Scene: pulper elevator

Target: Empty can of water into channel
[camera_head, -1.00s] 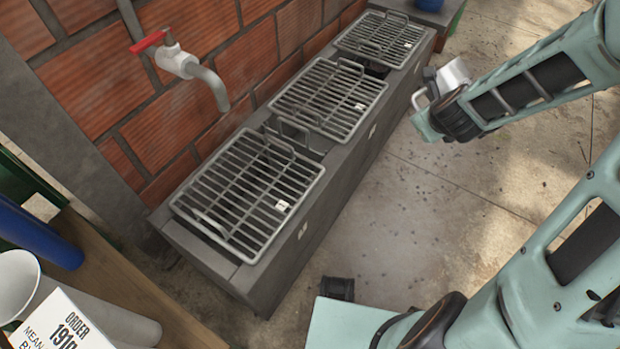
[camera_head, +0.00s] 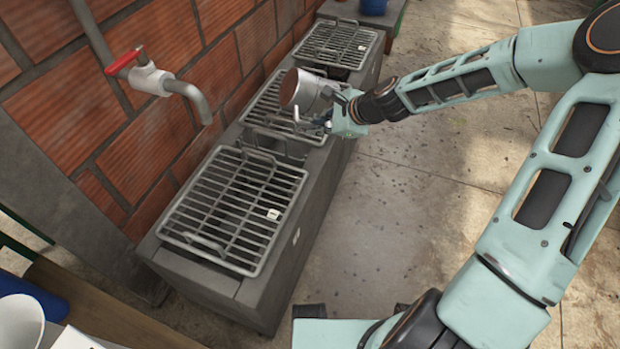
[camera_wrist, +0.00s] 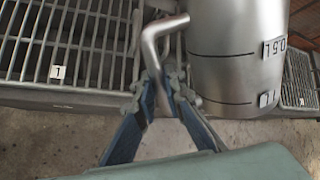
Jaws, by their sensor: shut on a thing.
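A grey metal can (camera_head: 302,90) with a bent handle is held over the middle grate of the stone channel (camera_head: 262,290). In the wrist view the can (camera_wrist: 235,60) carries marks reading 0.5L and 1L, and its handle (camera_wrist: 152,50) runs between the fingers. My gripper (camera_head: 330,117) is shut on the handle; its blue-lined fingers (camera_wrist: 160,98) also show in the wrist view. The can looks tilted in the head view, its round end facing up and left. I cannot see any water in it. Grates cover the channel, with gaps between them.
A tap (camera_head: 160,80) with a red lever juts from the brick wall (camera_head: 110,50) over the channel's near end. A near grate (camera_head: 237,208) and a far grate (camera_head: 335,45) lie on the channel. Concrete floor to the right is clear.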

